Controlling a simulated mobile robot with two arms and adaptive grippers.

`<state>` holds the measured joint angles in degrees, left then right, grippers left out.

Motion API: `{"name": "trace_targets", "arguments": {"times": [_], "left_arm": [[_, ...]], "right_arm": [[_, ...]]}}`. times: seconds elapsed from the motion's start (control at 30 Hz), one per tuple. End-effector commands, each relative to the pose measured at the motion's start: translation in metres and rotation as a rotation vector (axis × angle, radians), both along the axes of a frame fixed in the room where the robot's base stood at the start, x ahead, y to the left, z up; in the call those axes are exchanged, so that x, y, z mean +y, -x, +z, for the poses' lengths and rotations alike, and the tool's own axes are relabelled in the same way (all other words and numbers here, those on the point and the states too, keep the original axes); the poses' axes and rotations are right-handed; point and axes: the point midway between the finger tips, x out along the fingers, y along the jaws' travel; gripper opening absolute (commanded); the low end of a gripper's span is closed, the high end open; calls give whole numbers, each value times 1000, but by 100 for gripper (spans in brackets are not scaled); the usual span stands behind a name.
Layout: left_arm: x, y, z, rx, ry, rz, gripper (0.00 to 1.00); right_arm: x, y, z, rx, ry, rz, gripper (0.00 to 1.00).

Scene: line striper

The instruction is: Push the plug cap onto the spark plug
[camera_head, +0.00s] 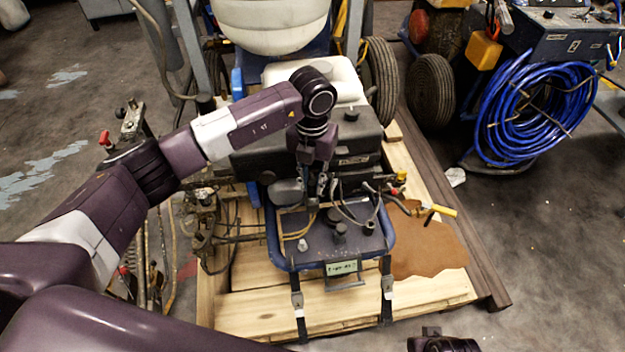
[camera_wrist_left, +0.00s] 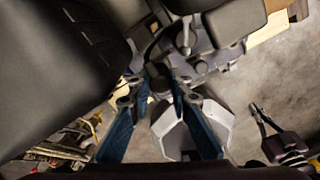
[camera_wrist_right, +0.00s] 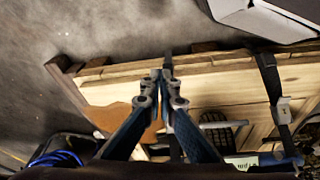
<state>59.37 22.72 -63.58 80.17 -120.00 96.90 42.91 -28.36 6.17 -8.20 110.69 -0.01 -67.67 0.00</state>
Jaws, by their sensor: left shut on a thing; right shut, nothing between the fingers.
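My left gripper (camera_head: 318,190) reaches down in front of the black engine (camera_head: 352,138) in the head view. In the left wrist view its two blue fingers (camera_wrist_left: 158,84) close in on a small dark piece (camera_wrist_left: 158,76), apparently the plug cap, against the engine's dark parts. Little of the piece shows between the fingertips. I cannot make out the spark plug for certain, nor whether the cap touches it. In the right wrist view my right gripper (camera_wrist_right: 164,88) is shut and empty, pointing over the pallet. It is well away from the engine.
A blue tray (camera_head: 277,246) with small parts and straps sits in front of the engine on a wooden pallet (camera_head: 440,292). A brown leather piece (camera_head: 430,250) and a yellow-handled tool (camera_head: 440,210) lie to its right. A blue hose coil (camera_head: 540,110) hangs further right. Cables crowd the engine front.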

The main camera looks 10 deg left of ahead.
Motion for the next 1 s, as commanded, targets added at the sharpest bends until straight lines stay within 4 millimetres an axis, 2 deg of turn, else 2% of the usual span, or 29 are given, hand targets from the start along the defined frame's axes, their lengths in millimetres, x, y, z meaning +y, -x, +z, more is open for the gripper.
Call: {"name": "trace_targets", "arguments": {"times": [0.33,0.37,0.53,0.73,0.83,1.0], "left_arm": [[0,0,-5,1,-1,0,0],[0,0,-5,1,0,0,20],[0,0,-4,1,0,0,39],[0,0,-4,0,0,0,39],[0,0,-4,0,0,0,50],[0,0,-4,0,0,0,50]], "right_arm": [[0,1,8,-2,-1,-1,0],[0,0,10,-4,-1,-1,0],[0,1,10,-4,-1,-1,0],[0,2,9,-1,0,-1,0],[-1,2,9,-1,1,-1,0],[0,2,9,-1,1,-1,0]]}}
